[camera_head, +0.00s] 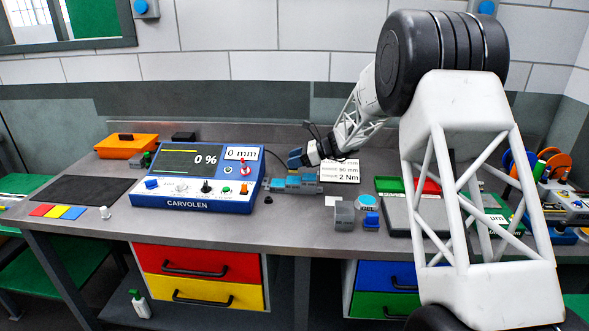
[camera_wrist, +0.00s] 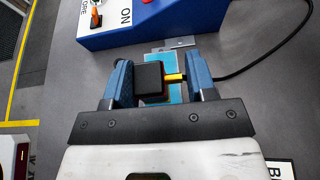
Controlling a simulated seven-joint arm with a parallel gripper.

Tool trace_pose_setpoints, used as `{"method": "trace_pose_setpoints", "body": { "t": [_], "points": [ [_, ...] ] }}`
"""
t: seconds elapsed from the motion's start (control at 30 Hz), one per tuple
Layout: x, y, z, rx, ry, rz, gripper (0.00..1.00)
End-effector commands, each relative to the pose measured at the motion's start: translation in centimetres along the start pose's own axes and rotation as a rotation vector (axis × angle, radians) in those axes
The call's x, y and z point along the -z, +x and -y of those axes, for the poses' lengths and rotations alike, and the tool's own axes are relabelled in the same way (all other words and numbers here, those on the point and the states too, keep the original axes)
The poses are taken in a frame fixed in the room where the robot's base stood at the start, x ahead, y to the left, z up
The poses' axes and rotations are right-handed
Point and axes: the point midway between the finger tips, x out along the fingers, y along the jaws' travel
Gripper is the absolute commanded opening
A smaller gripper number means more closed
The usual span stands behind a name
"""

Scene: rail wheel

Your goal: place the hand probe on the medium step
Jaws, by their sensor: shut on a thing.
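In the head view my gripper (camera_head: 296,158) is over the stepped block (camera_head: 292,185), which has light-blue and grey parts. The probe is mostly hidden by the fingers there. In the wrist view a light-blue surface (camera_wrist: 158,58) of the block shows beyond and under the probe. I cannot tell whether the probe touches it, nor which step is the medium one.
A blue CARVOLEN console (camera_head: 199,178) stands left of the block. A black cable (camera_wrist: 262,62) runs off right of the gripper. A sign (camera_head: 340,171), a grey holder (camera_head: 345,215) and a blue-topped piece (camera_head: 371,221) are to the right. The bench front is mostly clear.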

Motion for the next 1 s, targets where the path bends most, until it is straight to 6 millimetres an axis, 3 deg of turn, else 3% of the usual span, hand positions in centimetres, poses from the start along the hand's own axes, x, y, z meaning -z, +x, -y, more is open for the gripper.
{"method": "trace_pose_setpoints", "body": {
  "t": [0.43,0.93,0.97,1.0],
  "points": [
    [3.0,1.2,0.0,-0.001,0.002,0.001,0.27],
    [3.5,1.5,0.0,0.0,0.001,0.0,0.27],
    [3.5,1.5,0.0,0.0,0.001,0.0,0.53],
    [3.5,1.5,0.0,0.0,0.001,0.0,0.59]
  ]
}}
